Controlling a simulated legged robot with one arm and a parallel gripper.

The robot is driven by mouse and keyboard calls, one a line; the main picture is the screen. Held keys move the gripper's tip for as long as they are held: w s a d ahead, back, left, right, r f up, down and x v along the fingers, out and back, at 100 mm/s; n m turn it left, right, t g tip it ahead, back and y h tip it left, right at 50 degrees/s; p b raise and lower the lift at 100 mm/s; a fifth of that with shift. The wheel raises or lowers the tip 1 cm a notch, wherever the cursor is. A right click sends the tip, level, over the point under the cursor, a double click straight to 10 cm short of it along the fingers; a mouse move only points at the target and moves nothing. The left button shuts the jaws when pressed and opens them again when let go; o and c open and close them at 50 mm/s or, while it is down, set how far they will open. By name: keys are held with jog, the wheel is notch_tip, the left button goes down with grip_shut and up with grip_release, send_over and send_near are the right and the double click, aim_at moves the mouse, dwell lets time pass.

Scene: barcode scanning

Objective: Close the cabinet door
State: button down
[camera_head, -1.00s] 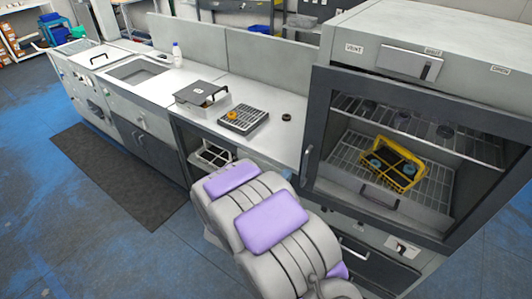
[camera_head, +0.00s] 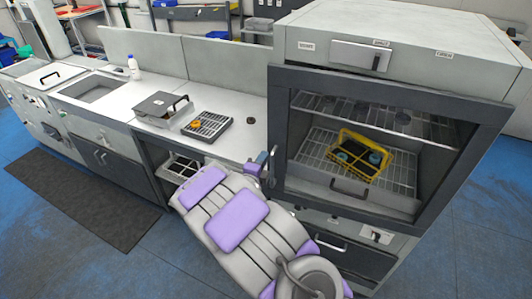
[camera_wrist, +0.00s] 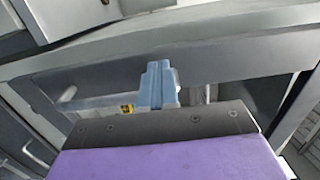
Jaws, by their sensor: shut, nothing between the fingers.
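The cabinet (camera_head: 400,55) stands at the right with a grey top and a dark-framed door (camera_head: 390,88). The door lies across the cabinet front; I cannot tell whether it is fully flush. A yellow rack (camera_head: 345,165) shows inside on a wire shelf. My gripper (camera_head: 268,158) is at the door's left side, partly hidden behind my arm's wrist. In the wrist view my blue-grey fingers (camera_wrist: 158,84) are together and empty, in front of the grey frame (camera_wrist: 215,62). Whether they touch it is unclear.
A long counter (camera_head: 232,140) runs left of the cabinet, with a sink (camera_head: 92,88), a grey box (camera_head: 160,105), a slotted tray (camera_head: 207,125) and a white bottle (camera_head: 133,68). A dark mat (camera_head: 80,200) lies on the floor. Blue floor is open at the lower left.

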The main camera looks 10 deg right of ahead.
aim_at(268, 147)
jog(key=shift+x, duration=1.6)
jog(key=shift+a, duration=0.1)
jog(key=shift+w, duration=0.2)
